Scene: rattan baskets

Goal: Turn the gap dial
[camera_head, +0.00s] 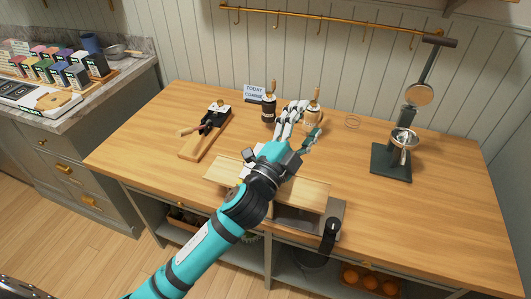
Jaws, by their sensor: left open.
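My left gripper (302,118) is open over the middle of the wooden worktop (430,222), in front of two mills. It looks empty, and its fingers overlap the pale wooden mill (314,108) in the picture; I cannot tell if they touch it. A wooden-topped device (305,192) with a grey metal body and a black crank-like handle (330,235) sits below my left arm. No part can be clearly made out as the gap dial. My right gripper is not in view.
A dark mill (268,108) stands by a small sign (254,93). A wooden board with a black tool (205,135) lies at left. A lever press with a dark base (391,163) stands at right. A thin ring (352,122) lies between. The worktop's front right is clear.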

